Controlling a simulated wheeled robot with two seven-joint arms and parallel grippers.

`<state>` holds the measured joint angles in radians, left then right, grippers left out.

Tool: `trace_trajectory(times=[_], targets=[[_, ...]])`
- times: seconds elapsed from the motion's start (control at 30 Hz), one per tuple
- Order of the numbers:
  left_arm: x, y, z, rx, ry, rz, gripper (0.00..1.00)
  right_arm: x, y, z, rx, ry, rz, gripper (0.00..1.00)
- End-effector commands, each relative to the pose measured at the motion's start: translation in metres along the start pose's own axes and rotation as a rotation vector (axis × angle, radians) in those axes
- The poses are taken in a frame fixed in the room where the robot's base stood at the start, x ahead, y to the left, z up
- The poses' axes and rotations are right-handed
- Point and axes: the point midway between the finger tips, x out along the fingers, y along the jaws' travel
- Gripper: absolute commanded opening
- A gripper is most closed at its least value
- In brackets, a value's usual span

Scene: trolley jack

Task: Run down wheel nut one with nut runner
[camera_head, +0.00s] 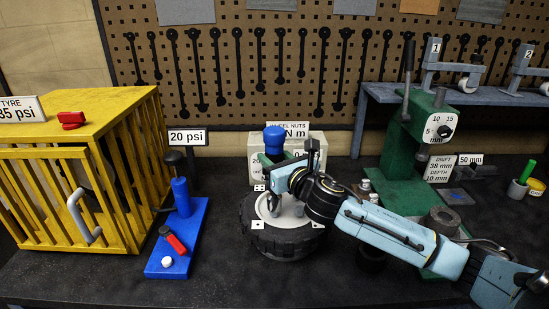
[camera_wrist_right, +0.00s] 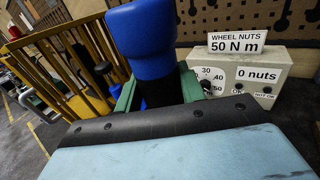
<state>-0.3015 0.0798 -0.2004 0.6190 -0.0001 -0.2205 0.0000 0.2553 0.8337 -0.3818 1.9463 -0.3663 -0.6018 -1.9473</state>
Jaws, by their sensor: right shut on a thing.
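The wheel (camera_head: 285,245), a black tyre with a pale hub, lies flat on the bench in the head view. Small white marked tags sit around its hub. The nut runner (camera_head: 274,137) has a blue top and stands upright over the wheel; its blue body also shows in the right wrist view (camera_wrist_right: 143,40). My right gripper (camera_head: 284,185) is shut on the nut runner above the hub. The gripper and arm hide the runner's lower end, so I cannot tell whether it touches a nut. My left gripper is not in view.
A yellow cage (camera_head: 90,170) and a blue board (camera_head: 180,240) stand left. A green press (camera_head: 405,150) stands right. The front left bench is clear.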

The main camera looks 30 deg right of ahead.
Motion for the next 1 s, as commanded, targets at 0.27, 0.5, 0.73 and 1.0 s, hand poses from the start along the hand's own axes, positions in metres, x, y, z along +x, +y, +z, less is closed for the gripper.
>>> trace_trajectory(times=[0.27, 0.5, 0.73, 1.0], targets=[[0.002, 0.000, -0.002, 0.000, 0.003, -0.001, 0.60, 0.000, 0.000, 0.001, -0.001, -0.006, 0.000, 0.00], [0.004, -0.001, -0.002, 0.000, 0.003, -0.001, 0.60, 0.000, 0.000, -0.003, -0.001, -0.006, 0.001, 0.00], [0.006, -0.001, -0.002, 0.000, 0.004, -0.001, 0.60, 0.000, 0.000, -0.006, -0.001, -0.006, 0.001, 0.00], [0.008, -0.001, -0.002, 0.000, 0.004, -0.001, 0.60, 0.000, 0.000, -0.010, -0.001, -0.006, 0.001, 0.00]])
